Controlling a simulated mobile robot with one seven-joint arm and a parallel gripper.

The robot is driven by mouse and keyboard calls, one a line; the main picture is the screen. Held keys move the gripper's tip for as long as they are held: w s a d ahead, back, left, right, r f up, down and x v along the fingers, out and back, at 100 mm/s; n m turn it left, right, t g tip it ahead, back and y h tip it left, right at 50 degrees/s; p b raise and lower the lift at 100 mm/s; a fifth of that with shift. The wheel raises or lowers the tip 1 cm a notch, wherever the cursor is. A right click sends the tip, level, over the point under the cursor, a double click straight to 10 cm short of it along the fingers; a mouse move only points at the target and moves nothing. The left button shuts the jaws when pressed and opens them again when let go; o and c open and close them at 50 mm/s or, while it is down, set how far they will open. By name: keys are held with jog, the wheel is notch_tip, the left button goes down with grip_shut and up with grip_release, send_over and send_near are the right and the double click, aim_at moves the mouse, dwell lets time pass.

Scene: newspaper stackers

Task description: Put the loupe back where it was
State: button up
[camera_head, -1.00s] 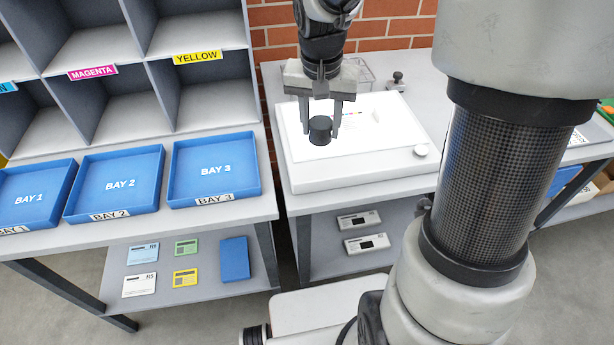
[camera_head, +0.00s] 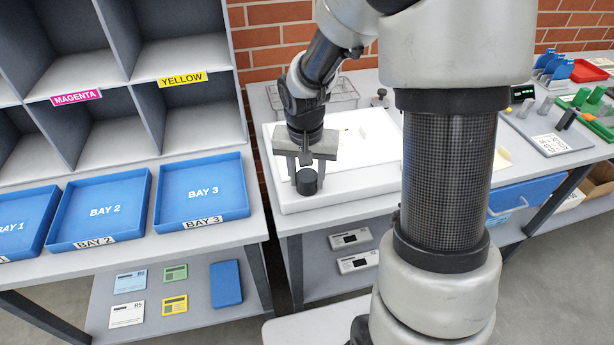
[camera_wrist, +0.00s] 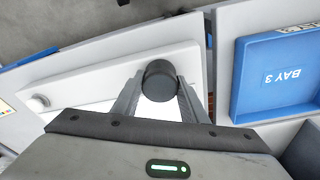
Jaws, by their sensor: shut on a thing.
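The loupe is a small black cylinder (camera_head: 306,181), held upright between the two fingers of my gripper (camera_head: 307,172). It also shows in the wrist view (camera_wrist: 160,80), with a finger on each side of it. My gripper is shut on it. In the head view they are over the left front part of the white light table (camera_head: 335,201). In the wrist view the loupe appears above the light table's edge; whether it touches the surface I cannot tell.
Blue trays, with the BAY 3 tray (camera_head: 203,192) nearest, lie on the left bench. A wire basket (camera_head: 330,94) and a small dark knobbed item (camera_head: 380,97) stand behind the light table. My arm column hides its right part.

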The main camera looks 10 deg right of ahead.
jog(key=shift+f, duration=0.25)
jog(key=o, duration=1.1)
jog(key=shift+r, duration=0.1)
jog(key=shift+o, duration=0.2)
